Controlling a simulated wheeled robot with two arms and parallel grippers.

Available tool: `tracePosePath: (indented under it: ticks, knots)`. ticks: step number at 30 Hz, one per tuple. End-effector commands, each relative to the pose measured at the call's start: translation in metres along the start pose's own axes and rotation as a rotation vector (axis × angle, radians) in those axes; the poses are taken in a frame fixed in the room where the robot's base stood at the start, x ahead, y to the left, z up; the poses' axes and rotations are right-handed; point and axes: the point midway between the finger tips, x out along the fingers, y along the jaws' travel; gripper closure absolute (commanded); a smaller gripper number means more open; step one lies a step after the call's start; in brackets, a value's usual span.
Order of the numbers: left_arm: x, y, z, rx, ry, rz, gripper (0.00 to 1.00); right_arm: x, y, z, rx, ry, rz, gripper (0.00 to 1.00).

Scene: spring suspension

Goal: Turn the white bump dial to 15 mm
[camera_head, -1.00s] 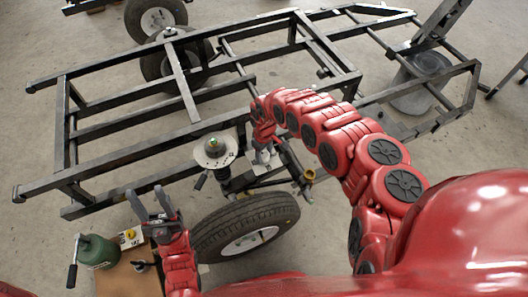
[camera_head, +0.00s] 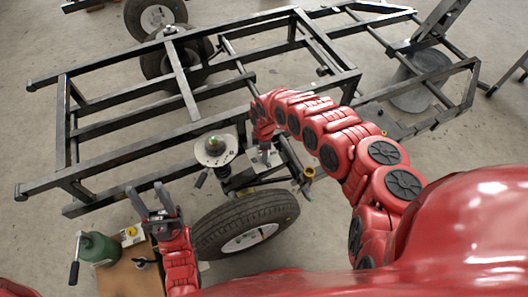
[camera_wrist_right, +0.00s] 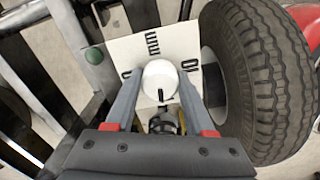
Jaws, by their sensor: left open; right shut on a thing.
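The white bump dial (camera_wrist_right: 160,80) shows in the right wrist view, round and white with a short black mark on its lower face. It stands in front of a white plate (camera_wrist_right: 128,55) with black scale marks and figures, partly hidden by my fingers. My right gripper (camera_wrist_right: 158,92) is shut on the dial, one finger on each side. In the head view my right gripper (camera_head: 264,150) is at the suspension beside the wheel, and the dial cannot be made out there. My left gripper (camera_head: 148,190) is open and empty, apart from the frame, at lower left.
A tyre (camera_head: 246,226) stands right beside the dial and my right gripper. A spring unit with a round plate (camera_head: 214,150) is to the left. A black steel frame (camera_head: 130,152) spans the view.

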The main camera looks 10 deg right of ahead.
Motion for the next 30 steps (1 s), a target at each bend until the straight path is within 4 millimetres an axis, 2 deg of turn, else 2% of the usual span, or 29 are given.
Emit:
tracePosePath:
  ticks: [9,24,25,29,30]
  knots:
    - [-0.0011,0.0000,0.0002,0.000,0.000,0.000,0.50,0.0003,-0.0006,0.0003,-0.105,-0.001,-0.002,1.00]
    - [-0.0011,0.0001,0.0002,0.000,0.000,0.000,0.50,0.0001,-0.0003,0.0002,-0.121,-0.001,-0.001,1.00]
    - [-0.0011,0.0001,0.0002,0.000,0.000,0.000,0.50,0.0001,-0.0003,0.0002,-0.121,-0.001,-0.001,0.43]
    - [-0.0011,0.0001,0.0002,0.000,0.000,0.000,0.50,0.0001,-0.0003,0.0001,-0.121,0.000,-0.001,0.19]
    - [-0.0011,0.0001,0.0002,0.000,0.000,0.000,0.50,0.0001,-0.0002,0.0001,-0.121,0.000,-0.001,0.16]
